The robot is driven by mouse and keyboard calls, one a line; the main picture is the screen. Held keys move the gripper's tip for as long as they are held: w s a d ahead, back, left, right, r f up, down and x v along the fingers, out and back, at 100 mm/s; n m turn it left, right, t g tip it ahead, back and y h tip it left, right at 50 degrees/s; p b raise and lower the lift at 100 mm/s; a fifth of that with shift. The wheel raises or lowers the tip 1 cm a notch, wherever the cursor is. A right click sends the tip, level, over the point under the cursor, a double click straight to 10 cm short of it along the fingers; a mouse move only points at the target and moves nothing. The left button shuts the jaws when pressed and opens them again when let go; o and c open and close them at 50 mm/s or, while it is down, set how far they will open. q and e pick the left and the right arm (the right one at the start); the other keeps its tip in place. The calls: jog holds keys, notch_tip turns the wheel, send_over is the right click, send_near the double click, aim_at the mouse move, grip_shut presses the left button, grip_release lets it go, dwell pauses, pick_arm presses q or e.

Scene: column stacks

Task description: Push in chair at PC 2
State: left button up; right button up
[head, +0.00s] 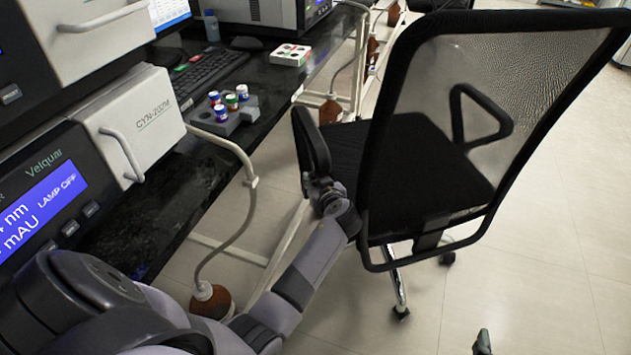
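A black office chair with a mesh back (480,110) stands on the floor to the right of the bench, its seat facing the bench and apart from it. My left arm reaches across from the lower left. My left gripper (326,190) is at the chair's near armrest (311,142), at its lower end, and seems to touch it. Its fingers are small and dark against the chair, so I cannot tell if they are open or shut. A small dark tip at the bottom edge looks like part of my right gripper (482,343). A monitor (168,11) and keyboard (208,72) are on the bench; no PC 2 label shows.
The black bench top (165,205) holds lab instruments, a grey rack (226,114) with capped vials and a white block (291,55). Brown bottles (211,301) with tubing stand below its edge beside white frame legs. The tiled floor at right (560,270) is clear.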

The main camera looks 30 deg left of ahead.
pick_arm(q)
grip_shut()
dwell(0.6)
